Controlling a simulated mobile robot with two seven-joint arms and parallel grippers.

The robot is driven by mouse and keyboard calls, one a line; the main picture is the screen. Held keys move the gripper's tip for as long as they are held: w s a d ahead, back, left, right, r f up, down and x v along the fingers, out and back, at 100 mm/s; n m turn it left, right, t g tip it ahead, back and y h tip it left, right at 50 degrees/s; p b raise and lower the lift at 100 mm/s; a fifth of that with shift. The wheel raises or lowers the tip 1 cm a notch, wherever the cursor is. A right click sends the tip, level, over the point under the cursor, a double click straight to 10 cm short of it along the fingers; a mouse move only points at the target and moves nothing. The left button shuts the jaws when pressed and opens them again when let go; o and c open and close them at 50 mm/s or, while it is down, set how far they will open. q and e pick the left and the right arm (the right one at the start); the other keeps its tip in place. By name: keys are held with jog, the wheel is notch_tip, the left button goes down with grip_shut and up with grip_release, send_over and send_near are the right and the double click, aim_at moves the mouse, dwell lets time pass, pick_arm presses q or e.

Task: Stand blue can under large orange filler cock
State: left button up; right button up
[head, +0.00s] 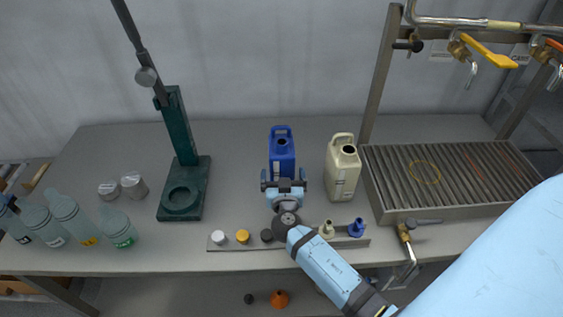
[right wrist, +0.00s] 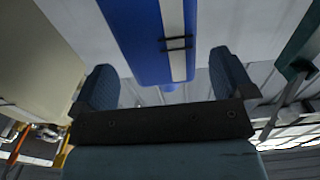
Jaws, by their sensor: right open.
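The blue can (head: 282,152) stands upright on the table, with its handle and dark opening on top. My right gripper (head: 284,184) is just in front of it, open. In the right wrist view the blue can (right wrist: 150,35), with a pale stripe, shows beyond and between the two spread fingers (right wrist: 164,80); I cannot tell whether they touch it. An orange-handled filler cock (head: 556,46) is at the right edge, partly cut off, on the pipe above the slatted tray. My left gripper is not in view.
A beige can (head: 342,170) stands close right of the blue can. The slatted tray (head: 395,216) lies further right. A yellow-handled cock (head: 488,50) hangs above it. A strip with several caps (head: 243,237) lies in front. A green stand (head: 181,160) and bottles are left.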

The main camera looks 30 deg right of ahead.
aim_at(282, 169)
jog(key=shift+w+d, duration=0.2)
jog(key=shift+w, duration=0.1)
jog(key=p+x, duration=0.1)
jog(key=x, duration=0.3)
jog(key=shift+w+r+p, duration=0.1)
jog(key=shift+p, duration=0.3)
jog(key=shift+w+d, duration=0.25)
jog(key=c, duration=0.8)
jog(key=shift+c, duration=0.9)
